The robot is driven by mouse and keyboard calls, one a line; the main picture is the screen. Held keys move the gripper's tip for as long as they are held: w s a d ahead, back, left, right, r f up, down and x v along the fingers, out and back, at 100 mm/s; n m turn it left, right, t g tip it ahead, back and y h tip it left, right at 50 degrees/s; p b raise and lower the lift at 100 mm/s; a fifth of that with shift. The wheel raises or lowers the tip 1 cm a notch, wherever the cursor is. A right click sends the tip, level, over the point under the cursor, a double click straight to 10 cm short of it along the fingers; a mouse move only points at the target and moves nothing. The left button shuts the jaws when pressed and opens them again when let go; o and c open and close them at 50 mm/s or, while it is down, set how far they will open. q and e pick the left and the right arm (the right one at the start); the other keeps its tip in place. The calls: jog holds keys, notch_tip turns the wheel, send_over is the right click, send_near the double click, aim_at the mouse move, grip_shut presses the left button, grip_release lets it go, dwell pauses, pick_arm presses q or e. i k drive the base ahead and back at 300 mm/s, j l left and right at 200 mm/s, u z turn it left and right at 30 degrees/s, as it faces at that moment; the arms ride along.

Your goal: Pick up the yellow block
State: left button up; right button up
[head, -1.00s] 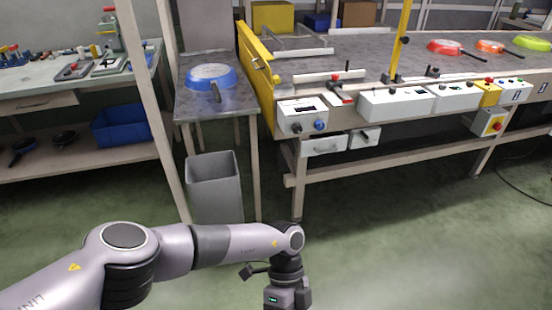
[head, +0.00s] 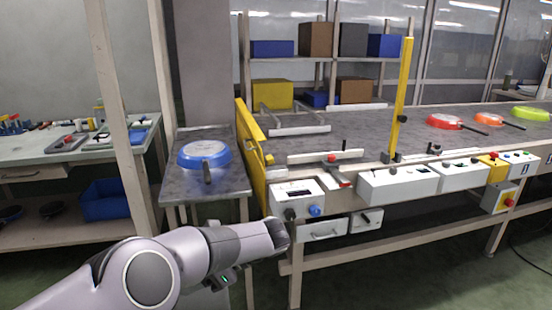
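A yellow block (head: 271,94) shaped like a box sits on the lower shelf behind the conveyor, left of a small blue bin. Its lower part is partly hidden by a grey frame on the conveyor. My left arm reaches in from the lower left, and its dark wrist end is in front of the conveyor's left control box, well below and nearer than the yellow block. No fingers of the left gripper show. My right gripper is out of view.
A yellow guard plate (head: 253,150) and a yellow post (head: 402,100) stand at the conveyor (head: 350,133). Red, orange and green pans lie on its right part. A blue pan (head: 204,155) sits on the side table (head: 222,187). Brown, grey and blue boxes fill the shelves.

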aim_at(269, 159)
jog(key=i+l, duration=0.25)
jog(key=i, duration=0.2)
jog(key=i+l, duration=0.3)
jog(key=i, duration=0.2)
jog(key=i+l, duration=0.25)
jog(key=i, duration=0.2)
jog(key=i+l, duration=0.25)
jog(key=i, duration=0.25)
jog(key=i+l, duration=0.3)
jog(key=i, duration=0.15)
jog(key=j+u, duration=0.05)
